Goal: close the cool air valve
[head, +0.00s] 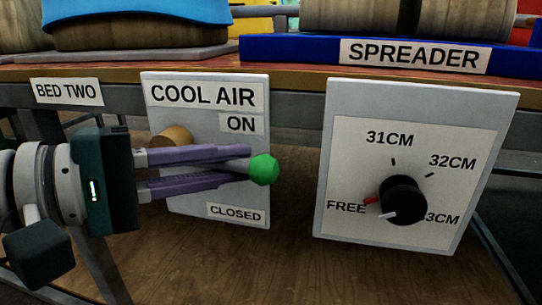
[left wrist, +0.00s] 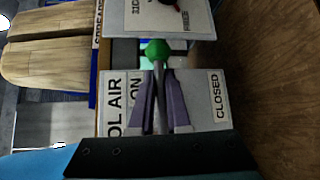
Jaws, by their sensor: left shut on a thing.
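The cool air panel (head: 190,205) is a light grey plate under the bench edge, labelled COOL AIR, with ON above and CLOSED (head: 235,214) below. Its lever has a green knob (head: 264,169) at the tip and points right, about level, between the two labels. A brass-coloured pivot (head: 171,137) shows partly behind my gripper. My left gripper (head: 248,168) comes in from the left with its purple fingers shut on the lever shaft, just behind the knob. The left wrist view shows the fingers (left wrist: 160,100) on either side of the shaft below the green knob (left wrist: 157,49). My right gripper is not seen.
To the right is the spreader dial panel (head: 342,225) with a black knob (head: 403,198). Above are the wooden bench edge and a blue SPREADER base (head: 290,49). Space below the lever is open above the wooden floor.

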